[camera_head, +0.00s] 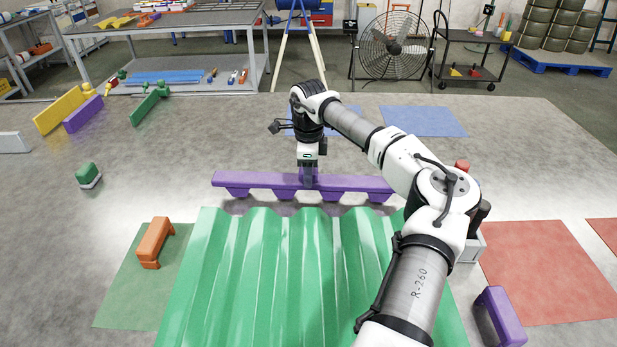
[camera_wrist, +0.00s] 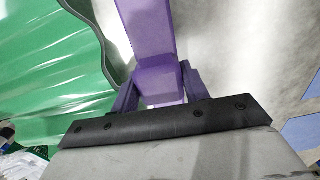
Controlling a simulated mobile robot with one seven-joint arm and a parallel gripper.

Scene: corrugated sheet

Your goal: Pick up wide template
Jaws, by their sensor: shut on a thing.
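The wide template is a long purple bar (camera_head: 345,184) with several trapezoid teeth along its lower edge. It lies across the picture just behind the far edge of the green corrugated sheet (camera_head: 270,270). My gripper (camera_head: 309,180) points down at the middle of the bar and is shut on its raised handle. In the wrist view the purple template (camera_wrist: 148,35) runs up the picture from between the two fingers (camera_wrist: 160,90), with the green sheet (camera_wrist: 50,60) to its left. I cannot tell whether the template touches the floor.
An orange block (camera_head: 155,242) stands on a green mat left of the sheet. A purple block (camera_head: 500,315) lies at the lower right, near a red mat (camera_head: 550,270). A green block (camera_head: 88,174) sits at the left. The floor behind the template is mostly clear.

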